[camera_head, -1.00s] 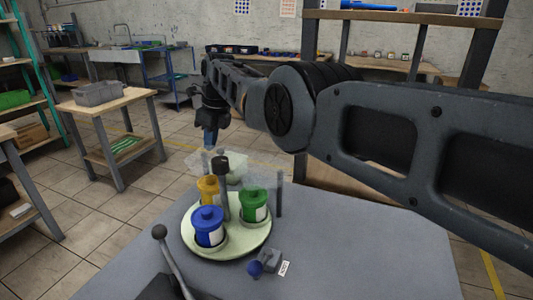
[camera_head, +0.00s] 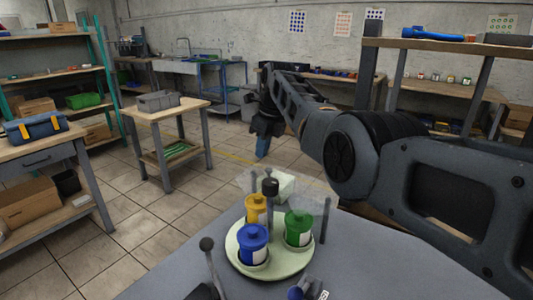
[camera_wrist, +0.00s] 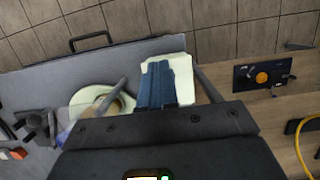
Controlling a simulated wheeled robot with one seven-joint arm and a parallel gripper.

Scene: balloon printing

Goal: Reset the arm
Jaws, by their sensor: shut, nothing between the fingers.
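My arm reaches from the right side of the head view towards the back. My gripper (camera_head: 262,148) hangs pointing down beyond the far edge of the printing table (camera_head: 390,262). Its blue fingers (camera_wrist: 167,84) are shut together with nothing between them in the wrist view. Behind the fingertips, the wrist view shows a pale block (camera_wrist: 208,92) at the table's edge. The gripper is apart from the round pale tray (camera_head: 287,268), which holds a blue pot (camera_head: 253,245), a yellow pot (camera_head: 256,209) and a green pot (camera_head: 299,229).
A wooden side table (camera_head: 150,108) with a grey bin (camera_head: 158,101) stands left. A workbench (camera_head: 60,150) with a blue toolbox (camera_head: 36,127) is further left. A wooden shelf (camera_head: 450,45) rises at the right behind my arm. Tiled floor between them is free.

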